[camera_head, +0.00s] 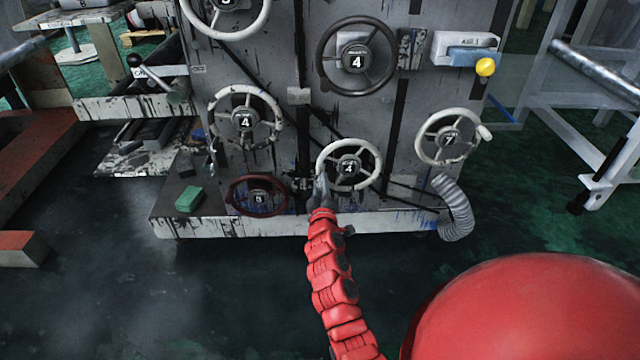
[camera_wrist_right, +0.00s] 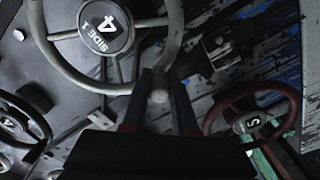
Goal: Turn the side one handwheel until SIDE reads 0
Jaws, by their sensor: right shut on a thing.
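The side handwheel (camera_head: 349,167) is a pale wheel low on the grey panel, and its hub shows 4. In the right wrist view the same wheel's dark hub (camera_wrist_right: 105,28) reads SIDE with a 4, seen tilted. My right gripper (camera_head: 321,190) is at the lower left of its rim. In the right wrist view my right gripper's fingers (camera_wrist_right: 160,92) are shut on the rim, one on each side of it. My left gripper is not in view.
A dark red handwheel (camera_head: 258,197) sits close to the left of my gripper. Pale handwheels (camera_head: 245,119) (camera_head: 449,138) and a black one (camera_head: 356,59) surround the side wheel. A green block (camera_head: 189,198) lies on the ledge, and a grey hose (camera_head: 454,207) hangs at right.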

